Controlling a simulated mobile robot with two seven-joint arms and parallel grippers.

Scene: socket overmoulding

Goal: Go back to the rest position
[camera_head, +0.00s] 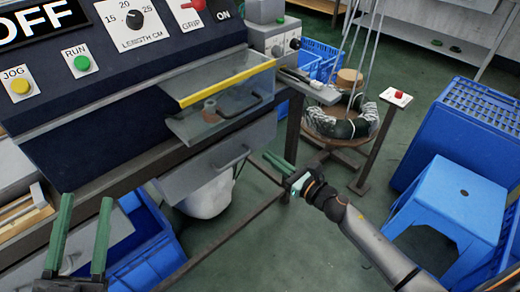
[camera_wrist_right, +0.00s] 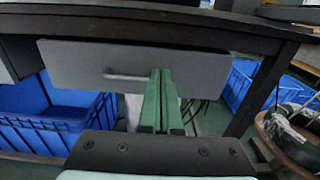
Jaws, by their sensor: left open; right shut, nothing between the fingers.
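My left gripper (camera_head: 81,238) is at the lower left of the head view, its two green fingers spread apart with nothing between them. My right gripper (camera_head: 279,163) is near the middle of the head view, in front of the grey drawer (camera_head: 215,160) under the machine. In the right wrist view the right gripper's green fingers (camera_wrist_right: 160,100) lie together, shut and empty, with the drawer and its handle (camera_wrist_right: 127,76) behind them. I cannot tell how far the fingers are from the drawer.
The dark machine panel (camera_head: 110,115) fills the upper left. Blue crates (camera_head: 150,245) stand below it. A blue stool (camera_head: 455,200) and a blue crate (camera_head: 480,125) are at the right. A round stand with a cable coil (camera_head: 340,122) and a red-button post (camera_head: 398,97) stand behind. Green floor is clear between.

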